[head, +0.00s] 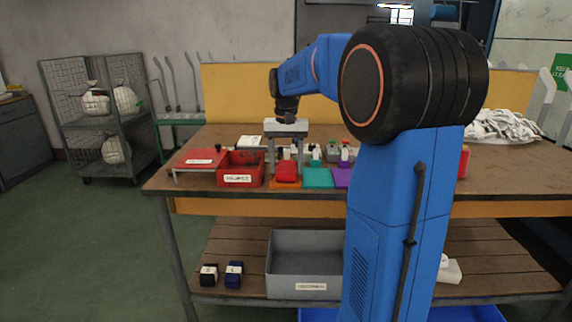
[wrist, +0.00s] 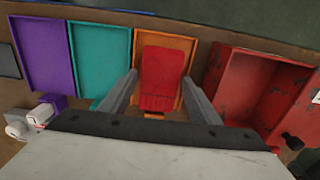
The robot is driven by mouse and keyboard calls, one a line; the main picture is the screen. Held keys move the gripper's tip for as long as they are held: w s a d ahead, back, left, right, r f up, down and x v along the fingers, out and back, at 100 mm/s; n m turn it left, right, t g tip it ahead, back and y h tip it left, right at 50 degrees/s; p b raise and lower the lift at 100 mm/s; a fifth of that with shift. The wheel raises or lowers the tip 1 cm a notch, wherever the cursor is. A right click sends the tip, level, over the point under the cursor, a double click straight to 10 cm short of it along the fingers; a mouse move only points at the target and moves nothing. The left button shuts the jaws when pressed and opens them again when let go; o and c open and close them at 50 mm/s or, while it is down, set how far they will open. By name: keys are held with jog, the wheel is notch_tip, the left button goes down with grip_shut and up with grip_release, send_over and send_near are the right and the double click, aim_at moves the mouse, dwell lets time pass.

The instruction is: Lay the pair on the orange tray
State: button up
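The pair is a red folded bundle (wrist: 162,70) lying on the orange tray (wrist: 179,45) in the wrist view. In the head view the red pair (head: 286,168) sits on the orange tray (head: 286,185) near the table's front edge. My gripper (head: 286,160) points down over it. In the wrist view my gripper (wrist: 160,78) has one finger on each side of the pair, with narrow gaps. It looks open and empty. The pair's near end is partly close to the gripper body.
A red open bin (wrist: 262,85) stands right of the orange tray in the wrist view. A teal tray (wrist: 100,55) and a purple tray (wrist: 44,50) lie to the left. White and coloured items (wrist: 38,115) stand behind the purple tray. A grey bin (head: 305,270) is on the lower shelf.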

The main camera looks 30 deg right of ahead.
aim_at(286, 168)
jog(key=shift+o, duration=0.2)
notch_tip(286, 168, up, 12)
jog(key=shift+r, duration=0.15)
dwell(0.5)
jog(key=s+a+f+n+t, duration=0.1)
jog(key=s+a+f+n, duration=0.15)
jog(key=s+a, duration=0.4)
jog(key=s+a+f+n+t, duration=0.1)
jog(key=s+a+f, duration=0.3)
jog(key=s, duration=0.5)
jog(key=s+a+f+n+t, duration=0.1)
jog(key=s+a+f, duration=0.1)
jog(key=s+f, duration=0.5)
jog(key=s+a+f+n+t, duration=0.1)
jog(key=s+a+f+n, duration=0.1)
jog(key=s+f, duration=0.5)
jog(key=shift+s+a+f+t, duration=0.35)
jog(key=shift+a+t, duration=0.05)
jog(key=shift+a, duration=0.25)
